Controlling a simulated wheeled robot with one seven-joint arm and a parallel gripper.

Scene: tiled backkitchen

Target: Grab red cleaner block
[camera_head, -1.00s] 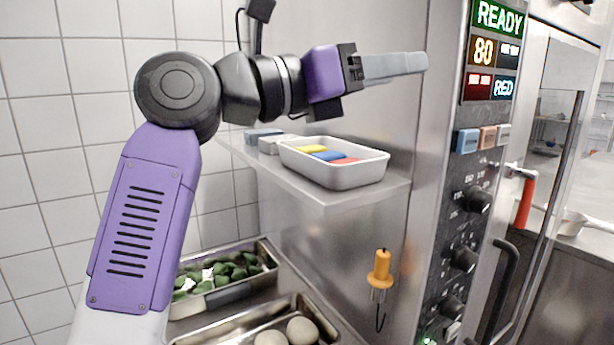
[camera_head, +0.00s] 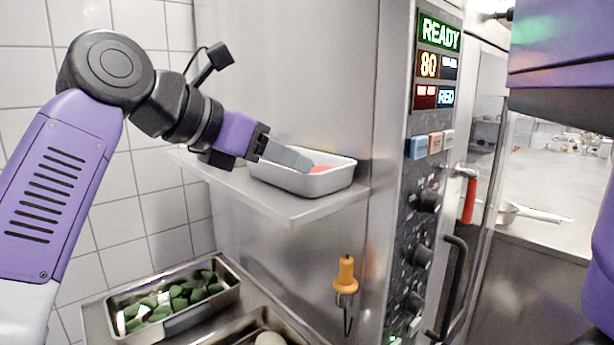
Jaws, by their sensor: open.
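The red cleaner block (camera_head: 320,169) lies in a white tray (camera_head: 308,185) on a steel shelf; only part of it shows. My gripper (camera_head: 308,164) reaches down into the tray from the left. Its fingertips are just left of the red block, and I cannot tell whether they touch it. The gripper is open, though the gap between its fingers is hard to see from this side. The fingers and wrist hide the left part of the tray and whatever lies there.
The steel shelf (camera_head: 285,211) sticks out from a steel wall. An oven panel (camera_head: 425,190) with a READY display stands at the right. An orange-handled tool (camera_head: 345,274) hangs below the shelf. A metal pan of green pieces (camera_head: 228,285) stands below left.

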